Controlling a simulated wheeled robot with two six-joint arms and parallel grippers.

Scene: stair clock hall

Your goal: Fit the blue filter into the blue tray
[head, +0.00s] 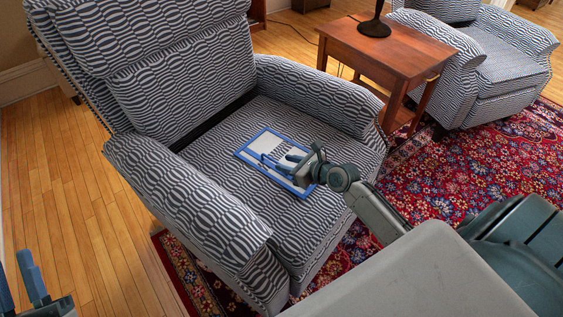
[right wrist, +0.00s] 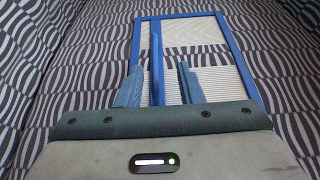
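The blue tray (head: 249,143) is a flat rectangle with a blue rim and a pale inside, lying on the striped armchair's seat. It also shows in the right wrist view (right wrist: 232,45). A white pleated panel, which looks like the blue filter (right wrist: 212,78), shows inside the rim; I cannot tell how it is seated. A thin blue bar (right wrist: 157,68) stands up between my right gripper's fingers (right wrist: 160,85). The fingers are apart, with a gap on the bar's right. My right gripper (head: 283,164) is low over the tray. My left gripper (head: 17,282) is open and empty at lower left.
The armchair's padded arms (head: 185,195) rise on both sides of the seat. A wooden side table (head: 385,50) with a lamp base and a second striped armchair (head: 500,65) stand behind right. A red patterned rug (head: 480,145) covers the floor at right.

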